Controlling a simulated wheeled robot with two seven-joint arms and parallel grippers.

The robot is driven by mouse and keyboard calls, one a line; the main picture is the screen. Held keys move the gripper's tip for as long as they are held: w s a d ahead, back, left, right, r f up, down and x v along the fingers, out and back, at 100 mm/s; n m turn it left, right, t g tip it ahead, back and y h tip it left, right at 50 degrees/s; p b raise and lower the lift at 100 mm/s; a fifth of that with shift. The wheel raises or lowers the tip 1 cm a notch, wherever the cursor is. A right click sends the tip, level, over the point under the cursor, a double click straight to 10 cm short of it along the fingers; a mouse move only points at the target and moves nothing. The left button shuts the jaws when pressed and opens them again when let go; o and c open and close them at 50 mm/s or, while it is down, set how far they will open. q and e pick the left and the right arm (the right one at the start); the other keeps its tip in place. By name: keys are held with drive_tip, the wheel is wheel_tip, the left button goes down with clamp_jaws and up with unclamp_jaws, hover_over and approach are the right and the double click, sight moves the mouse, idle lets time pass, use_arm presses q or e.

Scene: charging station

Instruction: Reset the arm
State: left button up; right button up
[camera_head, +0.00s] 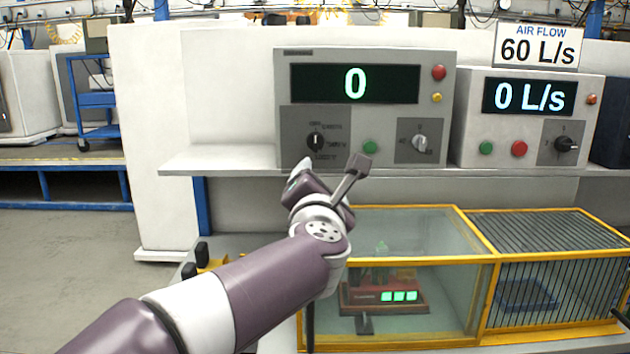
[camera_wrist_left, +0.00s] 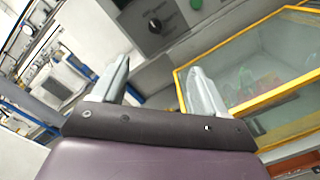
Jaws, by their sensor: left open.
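My left arm reaches in from the lower left in the head view. Its gripper (camera_head: 302,168) is raised in front of the shelf edge, just below the left control box (camera_head: 366,77). In the wrist view the left gripper (camera_wrist_left: 158,85) has its two grey fingers wide apart, with nothing between them. A black knob (camera_head: 315,141) on the control box is just above the gripper in the head view; the knob also shows in the wrist view (camera_wrist_left: 154,25), beyond the fingers. My right gripper does not show.
A yellow-framed glass case (camera_head: 410,343) stands below the shelf (camera_head: 220,160), right of the gripper, with a red device (camera_head: 385,296) inside. A barred cage (camera_head: 560,280) adjoins it. A second box (camera_head: 530,117) reads 0 L/s. Open floor lies left.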

use_arm(q)
drive_tip(key=s+d+f+m+g+h, duration=0.1)
drive_tip(key=d+f+m+g+h, duration=0.15)
drive_tip(key=f+m, duration=0.6)
drive_tip(key=s+d+f+m+g+h, duration=0.2)
drive_tip(key=f+m+g+h, duration=0.15)
drive_tip(key=f+m, duration=0.45)
drive_tip(key=s+a+f+m+g+y, duration=0.3)
drive_tip(key=s+a+f+m+g, duration=0.15)
drive_tip(key=s+a+f, duration=0.4)
drive_tip(key=s+a+f+m+g+y, duration=0.2)
drive_tip(key=s+a+f+m+g, duration=0.3)
drive_tip(key=f, duration=0.6)
drive_tip(key=s+a+f+m+g+y, duration=0.15)
drive_tip(key=s+a+f, duration=0.25)
drive_tip(key=s+a, duration=0.45)
wheel_tip(320, 180, up, 18)
drive_tip(key=w+a+p, duration=0.1)
drive_tip(key=p, duration=1.7)
drive_tip(key=shift+w+a+f+n, duration=0.15)
drive_tip(key=shift+w+a+n, duration=0.2)
drive_tip(key=shift+n, duration=0.1)
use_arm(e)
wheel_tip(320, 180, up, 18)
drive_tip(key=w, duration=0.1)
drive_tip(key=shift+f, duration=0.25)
use_arm(q)
drive_tip(key=shift+y, duration=0.25)
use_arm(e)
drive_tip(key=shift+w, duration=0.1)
